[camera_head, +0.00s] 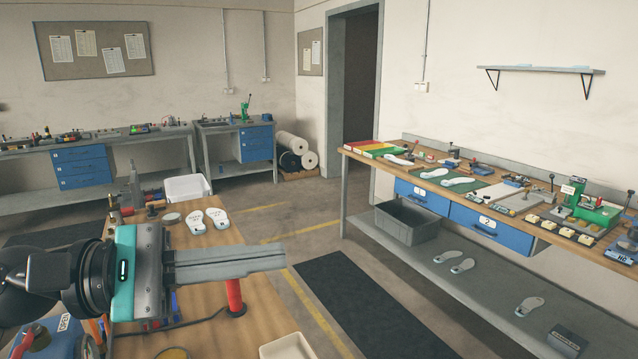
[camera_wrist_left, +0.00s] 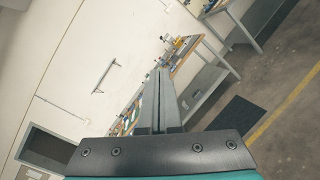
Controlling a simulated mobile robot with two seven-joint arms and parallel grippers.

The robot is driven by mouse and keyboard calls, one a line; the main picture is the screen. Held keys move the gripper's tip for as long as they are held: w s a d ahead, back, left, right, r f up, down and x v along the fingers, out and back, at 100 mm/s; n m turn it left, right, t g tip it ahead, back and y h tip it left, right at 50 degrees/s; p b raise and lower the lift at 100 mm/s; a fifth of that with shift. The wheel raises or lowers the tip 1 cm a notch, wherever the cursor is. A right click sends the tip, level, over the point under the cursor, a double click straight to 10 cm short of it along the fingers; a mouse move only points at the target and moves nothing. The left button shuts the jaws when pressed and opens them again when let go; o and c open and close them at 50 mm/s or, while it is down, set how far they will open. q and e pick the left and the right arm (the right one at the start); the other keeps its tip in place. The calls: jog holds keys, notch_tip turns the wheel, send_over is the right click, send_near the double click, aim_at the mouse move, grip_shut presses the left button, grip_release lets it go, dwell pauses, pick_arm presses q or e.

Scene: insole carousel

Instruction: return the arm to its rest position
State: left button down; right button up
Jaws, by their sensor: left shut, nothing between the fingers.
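My left gripper (camera_head: 284,257) reaches in from the left in the head view, above the near wooden table (camera_head: 270,335). Its long grey fingers are together with nothing between them and point right. The fingers also show in the left wrist view (camera_wrist_left: 158,75), closed side by side. A pair of light insoles (camera_head: 207,221) lies on the near table behind the gripper. My right gripper does not show in either view.
A red-handled tool (camera_head: 235,296) stands below the fingers. A white tray (camera_head: 288,347) lies at the table's front. The long workbench (camera_head: 347,152) with insoles and tools runs along the right wall, with a grey crate (camera_head: 407,222) on its shelf. A dark mat (camera_head: 365,305) covers the floor between.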

pick_arm(q)
jog(key=w+a+f+n+t+y, duration=0.1)
jog(key=w+a+n+t+y, duration=0.3)
jog(key=n+t, duration=0.85)
jog(key=w+a+f+n+t+y, duration=0.1)
jog(key=w+a+n+t+y, duration=0.35)
jog(key=n, duration=1.45)
jog(key=s+a+f+n+g+y, duration=0.1)
jog(key=a+f+n+g+y, duration=0.3)
jog(key=f+n, duration=0.45)
jog(key=a+f+n+g+y, duration=0.1)
jog(key=f+n+g+y, duration=0.1)
jog(key=f+n+y, duration=0.55)
jog(key=s+d+f+n+g+h, duration=0.35)
jog(key=s+f+n+g, duration=0.8)
jog(key=s+f, duration=0.95)
notch_tip(320, 180, down, 26)
jog(key=s+r+g+b, duration=0.1)
jog(key=s+g+b, duration=0.1)
jog(key=b, duration=0.1)
jog(key=s+a+f+m+b, duration=0.1)
jog(key=s+a+f+b, duration=0.1)
jog(key=s+f, duration=1.3)
jog(key=shift+a+f+g+y+b, duration=0.15)
jog(key=shift+f+g+y+b, duration=0.3)
jog(key=shift+f+b, duration=0.15)
